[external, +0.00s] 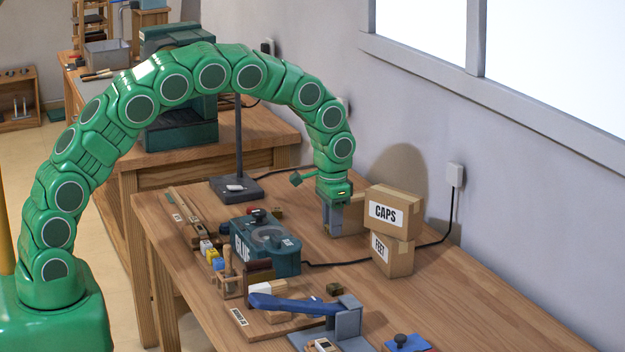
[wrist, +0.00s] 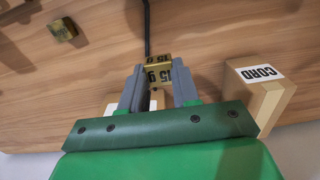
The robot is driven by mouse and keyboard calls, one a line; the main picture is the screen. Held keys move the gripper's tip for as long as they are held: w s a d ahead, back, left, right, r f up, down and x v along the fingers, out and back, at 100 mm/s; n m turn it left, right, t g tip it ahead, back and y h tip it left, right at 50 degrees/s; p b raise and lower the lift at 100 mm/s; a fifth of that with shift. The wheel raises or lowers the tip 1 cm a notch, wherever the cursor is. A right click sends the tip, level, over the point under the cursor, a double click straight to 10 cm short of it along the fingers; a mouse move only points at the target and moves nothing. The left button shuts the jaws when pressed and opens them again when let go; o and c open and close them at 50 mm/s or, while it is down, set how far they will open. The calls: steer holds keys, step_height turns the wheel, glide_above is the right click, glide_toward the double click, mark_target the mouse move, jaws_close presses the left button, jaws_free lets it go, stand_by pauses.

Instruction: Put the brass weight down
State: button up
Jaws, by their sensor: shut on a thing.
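The brass weight (wrist: 158,76), a small yellowish block marked "15 g", is between the two grey fingers of my gripper (wrist: 158,68) in the wrist view. My gripper is shut on it. In the external view my gripper (external: 332,222) points down over the far part of the bench, just left of the cardboard boxes. The weight cannot be made out there. Whether it touches the bench top is hard to tell.
A CORD box (wrist: 262,93) stands close right of my gripper in the wrist view. CAPS (external: 395,212) and FEET (external: 391,257) boxes are stacked nearby. A teal GLUE device (external: 265,248) is to the left. A small block (wrist: 63,30) lies apart on the wood (wrist: 210,35).

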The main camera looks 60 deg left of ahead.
steer(key=shift+s+a+r, duration=0.1)
steer(key=shift+a+r, duration=0.15)
steer(key=shift+r, duration=0.35)
steer(key=shift+s+a+r, duration=0.1)
steer(key=shift+a+r, duration=0.1)
steer(key=shift+r, duration=0.4)
steer(key=s+a+r, duration=0.1)
steer(key=s+a, duration=0.3)
steer(key=s+a+r, duration=0.1)
steer(key=s+a, duration=0.4)
steer(key=s+a+r, duration=0.1)
steer(key=s+a, duration=0.4)
steer(key=shift+a+r, duration=0.15)
steer(key=shift+a, duration=0.05)
steer(key=shift+s+a, duration=0.25)
steer(key=shift+s, duration=0.15)
steer(key=w+a+f, duration=0.3)
steer(key=w+f, duration=0.1)
steer(key=w, duration=0.4)
glide_above(291, 231)
steer(key=shift+s+f, duration=0.1)
steer(key=shift+f, duration=2.9)
steer(key=shift+w+f, duration=0.2)
steer(key=shift+f, duration=1.35)
